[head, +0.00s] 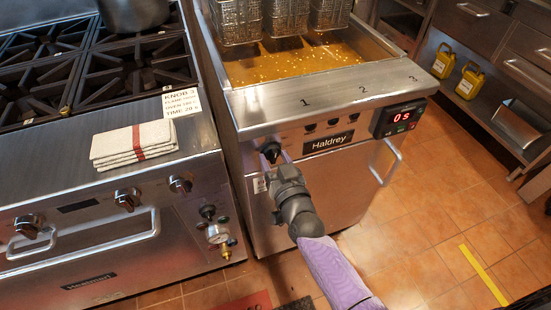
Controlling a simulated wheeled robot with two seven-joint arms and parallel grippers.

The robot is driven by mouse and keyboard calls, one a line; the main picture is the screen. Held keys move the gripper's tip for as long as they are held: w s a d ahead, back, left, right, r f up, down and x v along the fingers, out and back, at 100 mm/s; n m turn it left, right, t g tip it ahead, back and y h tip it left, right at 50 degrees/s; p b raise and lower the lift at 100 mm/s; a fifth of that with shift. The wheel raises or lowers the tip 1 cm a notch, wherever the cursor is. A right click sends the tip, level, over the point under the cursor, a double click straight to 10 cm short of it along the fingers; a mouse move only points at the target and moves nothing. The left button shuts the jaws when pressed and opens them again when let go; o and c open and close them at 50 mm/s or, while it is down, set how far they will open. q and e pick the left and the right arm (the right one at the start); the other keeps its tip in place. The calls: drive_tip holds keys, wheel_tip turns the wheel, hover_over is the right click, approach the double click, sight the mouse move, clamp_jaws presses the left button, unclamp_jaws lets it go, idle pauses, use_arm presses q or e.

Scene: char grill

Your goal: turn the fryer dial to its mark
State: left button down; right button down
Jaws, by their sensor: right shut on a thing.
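The fryer (230,112) stands at the centre, with "Haldrey" on its front and 1, 2, 3 along its top edge. Its black dial (270,151) is at the left end of the front panel. My right gripper (275,162) reaches up from below on a purple-sleeved arm and is shut on the dial. The jaws and wrist hide part of the dial, and its pointer and mark are too small to read. My left gripper is not in view.
A stove with burners (60,75) and knobs (128,198) stands close on the left, a folded towel (133,144) on its ledge. Fry baskets (236,20) hang over the oil. A fryer door handle (387,162) sticks out. Tiled floor is open at right.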

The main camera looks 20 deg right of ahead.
drive_tip(key=m, duration=0.9)
drive_tip(key=shift+a, duration=0.1)
drive_tip(key=m, duration=0.2)
drive_tip(key=shift+m, duration=0.4)
drive_tip(key=m, duration=0.2)
drive_tip(key=shift+m, duration=0.3)
drive_tip(key=m, duration=0.3)
drive_tip(key=shift+m+b, duration=0.3)
drive_tip(key=shift+b, duration=0.1)
drive_tip(key=m, duration=0.4)
drive_tip(key=shift+b, duration=0.4)
drive_tip(key=shift+r+m, duration=0.1)
drive_tip(key=shift+m, duration=0.8)
